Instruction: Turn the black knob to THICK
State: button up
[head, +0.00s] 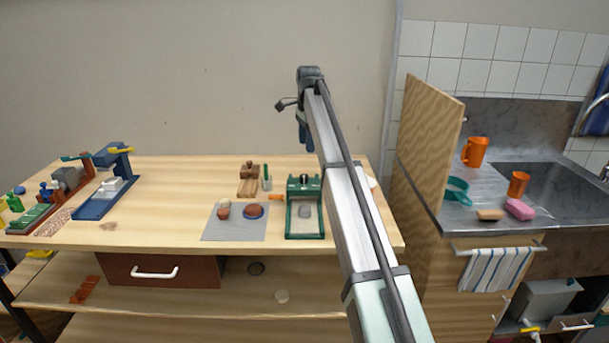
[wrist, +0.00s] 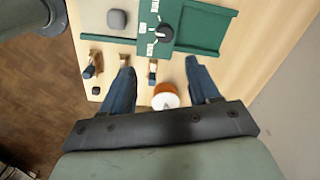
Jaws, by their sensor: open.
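The black knob (wrist: 165,33) sits on the green device (wrist: 205,28), with small white labels around its left side. The label lettering and the knob's pointer are too small to read surely. In the head view the knob (head: 304,179) is at the back of the green device (head: 290,222) on the bench. My gripper (wrist: 160,65) is open, its two blue fingers apart and nothing held between them. In the wrist view the knob lies beyond the fingertips, roughly in line with the gap. In the head view my gripper (head: 304,135) hangs above and behind the device.
A grey mat (head: 235,236) with brown pieces lies left of the device. A wooden block tool (head: 248,180) stands behind it. A blue press (head: 105,195) is at the left of the bench. A wooden partition (head: 425,150) and sink (head: 560,190) are at the right.

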aim_at(305, 175)
jog(key=f+n, duration=0.3)
jog(key=f, duration=0.1)
jog(key=w+f+n, duration=0.1)
jog(key=f+n, duration=0.1)
jog(key=f, duration=0.3)
jog(key=f+n, duration=0.3)
jog(key=f, duration=0.1)
jog(key=shift+w+a+f+n, duration=0.15)
jog(key=shift+a+n, duration=0.15)
jog(key=shift+a, duration=0.05)
jog(key=shift+c, duration=0.3)
jog(key=c, duration=1)
